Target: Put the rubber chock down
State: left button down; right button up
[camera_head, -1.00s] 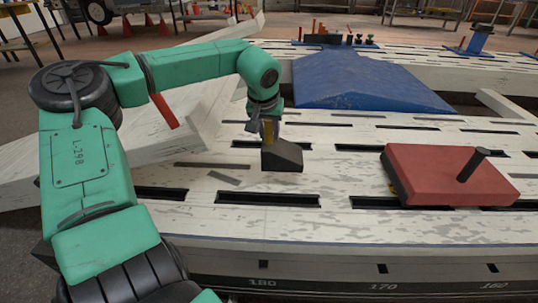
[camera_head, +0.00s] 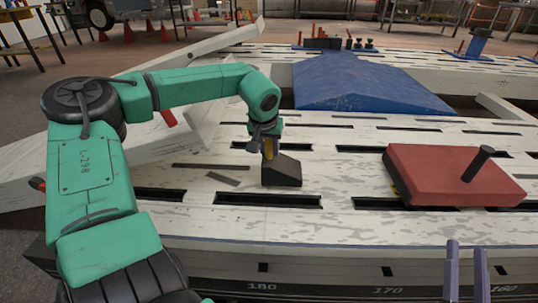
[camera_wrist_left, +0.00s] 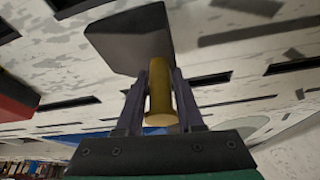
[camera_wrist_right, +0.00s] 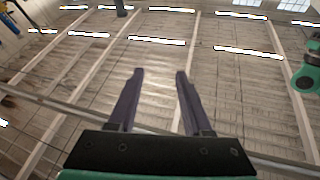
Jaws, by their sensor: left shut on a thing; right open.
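The rubber chock (camera_head: 282,173) is a dark wedge with a yellow handle, over the white slotted bench in the head view. My left gripper (camera_head: 268,148) is shut on the yellow handle from above. In the left wrist view the handle stands between the fingers (camera_wrist_left: 160,90), with the dark chock (camera_wrist_left: 132,36) beyond. The chock is at or very close to the bench surface; I cannot tell whether it touches. My right gripper (camera_head: 467,268) is open and empty at the bottom right of the head view. Its spread fingers (camera_wrist_right: 155,95) point toward the ceiling in the right wrist view.
The white bench (camera_head: 330,222) has long dark slots, one just in front of the chock. A red block with a black peg (camera_head: 450,177) sits to the right. A blue ramp (camera_head: 365,85) lies behind. Bare bench surface lies between the chock and the red block.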

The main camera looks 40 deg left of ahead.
pick_arm(q)
jog(key=shift+f, duration=0.7)
pick_arm(e)
notch_tip(320, 180, up, 7)
jog(key=t, duration=0.2)
jog(key=shift+s+d+n+y, duration=0.15)
jog(key=shift+d+n+y, duration=0.15)
jog(key=shift+d+y, duration=0.15)
pick_arm(q)
jog(key=shift+b, duration=0.3)
pick_arm(e)
jog(key=shift+r, duration=0.25)
pick_arm(q)
jog(key=c, duration=0.5)
grip_release()
jog(key=shift+f, duration=0.1)
pick_arm(e)
jog(key=shift+r, duration=0.15)
